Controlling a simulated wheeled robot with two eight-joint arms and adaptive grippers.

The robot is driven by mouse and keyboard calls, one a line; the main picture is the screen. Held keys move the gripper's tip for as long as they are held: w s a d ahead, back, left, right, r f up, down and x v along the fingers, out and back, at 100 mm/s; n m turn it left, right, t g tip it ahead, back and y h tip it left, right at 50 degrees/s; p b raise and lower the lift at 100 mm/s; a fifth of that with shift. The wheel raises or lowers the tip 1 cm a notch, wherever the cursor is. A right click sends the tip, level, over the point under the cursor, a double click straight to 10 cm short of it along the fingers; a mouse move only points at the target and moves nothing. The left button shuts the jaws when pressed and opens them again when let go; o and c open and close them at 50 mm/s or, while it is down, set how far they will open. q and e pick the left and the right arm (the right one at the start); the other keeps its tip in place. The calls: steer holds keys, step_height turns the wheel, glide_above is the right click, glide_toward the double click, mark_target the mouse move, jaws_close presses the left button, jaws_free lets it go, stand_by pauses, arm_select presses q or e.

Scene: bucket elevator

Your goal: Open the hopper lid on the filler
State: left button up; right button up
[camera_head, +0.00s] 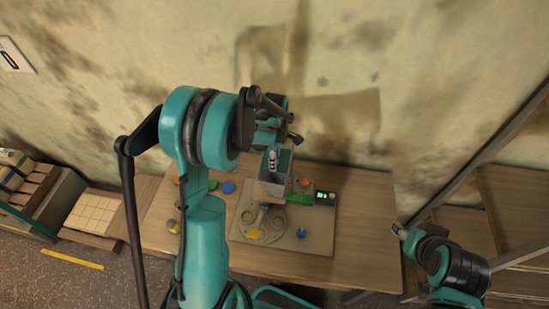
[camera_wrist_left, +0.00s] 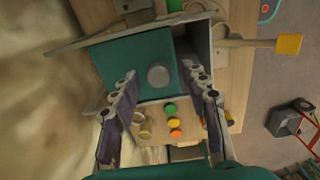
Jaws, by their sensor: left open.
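The filler's grey hopper (camera_head: 271,187) stands on a tan base plate (camera_head: 318,245) on the wooden table. Its lid (camera_wrist_left: 115,62) is a flat teal square with a round grey knob (camera_wrist_left: 158,76) in the left wrist view. My left gripper (camera_wrist_left: 159,70) is open, with one finger on each side of the knob and a gap visible on both sides. In the head view my left gripper (camera_head: 272,160) is above the hopper and partly hides the lid. My right gripper (camera_head: 399,229) is off at the table's right edge; its jaws are too small to read.
A small green display (camera_head: 320,197), an orange button (camera_head: 304,182) and a blue disc (camera_head: 228,187) are near the hopper. A crate (camera_head: 60,205) stands left of the table. Wooden shelving (camera_head: 520,200) is at right. The wall is close behind. The table's right part is clear.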

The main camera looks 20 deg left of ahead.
arm_select(q)
steer(key=shift+w, duration=0.15)
steer(key=shift+c, duration=1.3)
jaws_close()
steer(key=w, duration=0.2)
steer(key=w+a+b, duration=0.1)
steer(key=w, duration=0.1)
steer(key=shift+w+a, duration=0.15)
steer(key=shift+w, duration=0.15)
steer(key=shift+o, duration=1.3)
jaws_free()
steer(key=shift+r, duration=0.1)
step_height(320, 180, up, 12)
